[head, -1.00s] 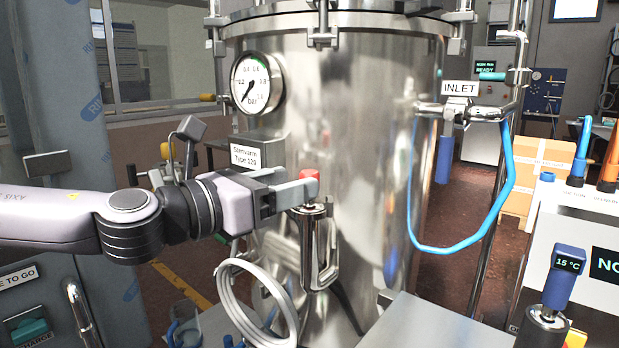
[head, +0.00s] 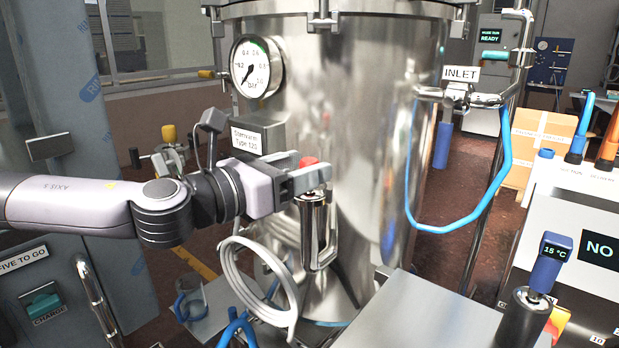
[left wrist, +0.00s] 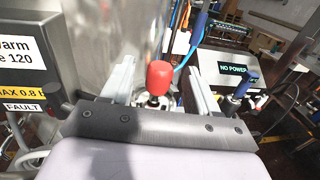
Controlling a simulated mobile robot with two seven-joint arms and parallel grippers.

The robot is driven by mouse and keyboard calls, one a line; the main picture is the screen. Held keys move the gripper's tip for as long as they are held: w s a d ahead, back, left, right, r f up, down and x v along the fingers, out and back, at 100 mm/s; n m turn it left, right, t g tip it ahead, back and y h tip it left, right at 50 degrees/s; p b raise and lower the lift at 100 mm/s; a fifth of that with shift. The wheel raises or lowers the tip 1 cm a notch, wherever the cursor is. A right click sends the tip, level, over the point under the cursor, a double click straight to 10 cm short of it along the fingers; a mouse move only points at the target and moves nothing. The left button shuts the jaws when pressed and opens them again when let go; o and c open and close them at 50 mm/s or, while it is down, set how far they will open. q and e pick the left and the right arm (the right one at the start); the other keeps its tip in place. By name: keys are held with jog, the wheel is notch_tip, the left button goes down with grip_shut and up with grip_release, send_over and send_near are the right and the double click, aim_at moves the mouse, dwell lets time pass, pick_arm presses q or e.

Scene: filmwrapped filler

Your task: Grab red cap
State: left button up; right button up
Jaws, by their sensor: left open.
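The red cap (head: 309,161) sits on top of the upright metal fitting (head: 313,222) at the front of the large steel vessel. It also shows in the left wrist view (left wrist: 160,77), between the two fingers. My left gripper (head: 306,170) is open, with its fingers on either side of the cap. In the left wrist view a gap shows between the cap and the right finger. The near finger hides the lower part of the cap in the head view. My right gripper is not in view.
The steel vessel (head: 350,110) stands close behind the gripper, with a pressure gauge (head: 256,67). A coiled grey hose (head: 262,275) hangs below. A blue hose (head: 470,215) loops at right. A flat metal surface (head: 425,315) lies at front right, near a blue-topped thermometer (head: 553,262).

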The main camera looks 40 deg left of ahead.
pick_arm(q)
jog(key=shift+w+f, duration=0.1)
jog(key=shift+w, duration=0.45)
jog(key=shift+w+d+b, duration=0.3)
jog(key=shift+w+b, duration=0.2)
jog(key=c, duration=1.1)
